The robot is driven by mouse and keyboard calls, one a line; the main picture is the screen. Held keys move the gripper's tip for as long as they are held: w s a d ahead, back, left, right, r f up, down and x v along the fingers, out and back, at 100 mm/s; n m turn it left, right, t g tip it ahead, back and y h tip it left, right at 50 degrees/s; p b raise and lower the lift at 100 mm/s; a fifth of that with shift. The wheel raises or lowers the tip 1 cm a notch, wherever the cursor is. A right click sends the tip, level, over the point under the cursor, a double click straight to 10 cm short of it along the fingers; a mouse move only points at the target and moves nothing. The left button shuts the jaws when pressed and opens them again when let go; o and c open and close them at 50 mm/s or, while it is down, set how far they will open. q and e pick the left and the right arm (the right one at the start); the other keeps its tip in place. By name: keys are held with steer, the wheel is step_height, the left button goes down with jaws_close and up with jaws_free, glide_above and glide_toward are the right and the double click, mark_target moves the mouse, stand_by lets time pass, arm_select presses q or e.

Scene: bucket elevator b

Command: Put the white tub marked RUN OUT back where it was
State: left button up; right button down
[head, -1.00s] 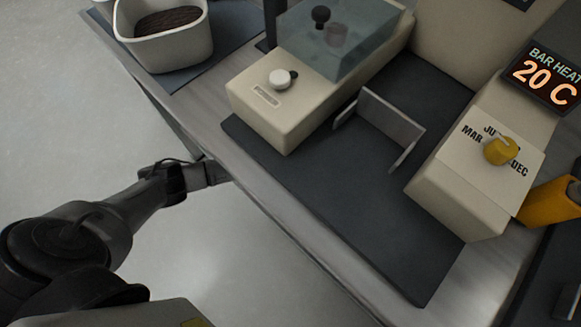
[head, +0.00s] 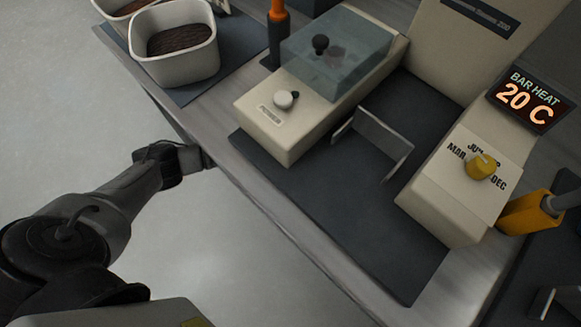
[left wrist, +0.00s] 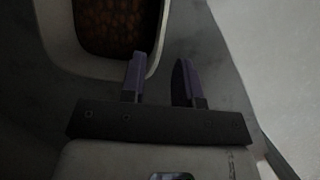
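A white tub (head: 178,66) with dark brown contents stands on a dark mat at the upper left in the head view. A second white tub (head: 112,10) is cut off by the top edge behind it. No RUN OUT marking is readable on either. In the left wrist view, my left gripper (left wrist: 159,75) is open, with two purple fingers apart. A pale tub (left wrist: 55,35) with brown-orange contents lies beyond them, its rim near the left finger; I cannot tell which tub it is. In the head view my left arm reaches the table's edge, fingers not visible. My right gripper is not seen.
A cream box with a clear cover (head: 338,52) and white knob stands mid-table. A metal bracket (head: 375,135) stands on the dark mat (head: 330,190). At right are a yellow dial (head: 481,165) and a display (head: 528,97) reading BAR HEAT 20 C.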

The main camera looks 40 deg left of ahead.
arm_select(q)
steer(key=d+r+n+t+h+p, duration=0.1)
steer(key=d+r+n+t+h, duration=0.25)
steer(key=d+r+h, duration=0.35)
steer(key=d+r+n+t+h, duration=0.25)
steer(key=d+r+n, duration=0.25)
steer(key=d, duration=0.4)
step_height(320, 180, up, 9)
steer(key=w+a+n+t, duration=0.1)
steer(key=w+n+t, duration=0.2)
steer(key=n+t, duration=1.1)
steer(key=s+a+f+n+g+y, duration=0.15)
steer(key=a+n+y, duration=0.5)
steer(key=n, duration=0.75)
steer(key=s+a+f+n+g+y, duration=0.1)
steer(key=s+a+f+n+y, duration=0.15)
steer(key=a+n+y, duration=0.8)
steer(key=s+d+f+n+g+h, duration=0.1)
steer(key=s+f+n+g+h, duration=0.1)
steer(key=s+n+g, duration=0.3)
steer(key=s+d+f+n+g+h, duration=0.1)
steer(key=s+f+n+g+h, duration=0.1)
steer(key=s+n+g, duration=0.4)
steer(key=s+f+n, duration=0.1)
steer(key=s+n, duration=0.3)
steer(key=s, duration=0.4)
steer(key=shift+s+d+f, duration=0.2)
steer(key=shift+f, duration=0.2)
